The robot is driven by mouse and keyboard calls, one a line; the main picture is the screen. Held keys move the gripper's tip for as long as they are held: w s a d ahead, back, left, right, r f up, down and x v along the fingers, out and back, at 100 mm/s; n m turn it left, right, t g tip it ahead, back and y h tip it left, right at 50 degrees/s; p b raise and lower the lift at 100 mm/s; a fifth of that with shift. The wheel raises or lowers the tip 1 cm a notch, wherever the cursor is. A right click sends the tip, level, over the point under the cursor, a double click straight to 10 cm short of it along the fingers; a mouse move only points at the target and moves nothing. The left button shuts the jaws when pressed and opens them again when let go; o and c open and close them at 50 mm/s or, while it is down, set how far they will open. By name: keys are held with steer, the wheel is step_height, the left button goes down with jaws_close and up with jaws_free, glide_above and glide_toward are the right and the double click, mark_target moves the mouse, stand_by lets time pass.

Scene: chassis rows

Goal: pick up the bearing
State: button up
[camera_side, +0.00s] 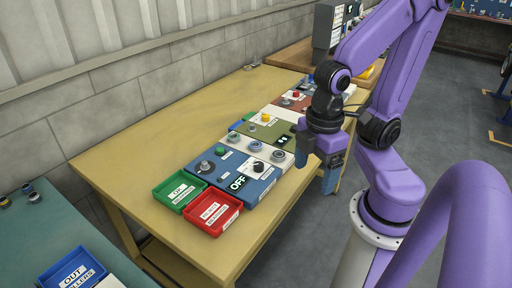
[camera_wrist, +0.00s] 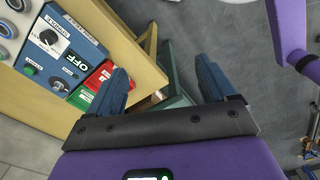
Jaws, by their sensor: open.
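Several grey ring-shaped parts that look like bearings (camera_side: 256,141) sit on a pale panel in the row on the wooden bench. I cannot tell which one is the task's bearing. Similar rings show cut off at the left edge in the wrist view (camera_wrist: 5,30). My gripper (camera_side: 330,176) hangs in the air off the bench's right edge, to the right of the panels and apart from them. In the wrist view my gripper (camera_wrist: 162,66) has its blue fingers spread wide with nothing between them.
A blue panel (camera_side: 211,168) has knobs and an OFF display. A green bin (camera_side: 180,190) and a red bin (camera_side: 213,212) stand at the row's near end. More panels run toward the back. A teal table (camera_side: 40,228) is at lower left. The bench's left side is clear.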

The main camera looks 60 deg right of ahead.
steer(key=shift+w, duration=0.1)
steer(key=w+d+n+t+h, duration=0.1)
steer(key=w+d+n+h, duration=0.15)
steer(key=w, duration=1.45)
steer(key=n+h, duration=0.3)
steer(key=n, duration=0.2)
glide_toward(255, 142)
steer(key=shift+w+d+f+y, duration=0.1)
steer(key=shift+d+f+y, duration=0.1)
steer(key=shift+f, duration=0.4)
steer(key=shift+d+f+y, duration=0.1)
steer(key=shift+f+y, duration=0.05)
steer(key=shift+f, duration=0.45)
steer(key=shift+s+x, duration=0.15)
steer(key=shift+x, duration=1.15)
steer(key=shift+s+x, duration=0.1)
steer(key=shift+x, duration=1.25)
steer(key=shift+s+a, duration=0.1)
steer(key=shift+s, duration=0.1)
steer(key=c, duration=1.2)
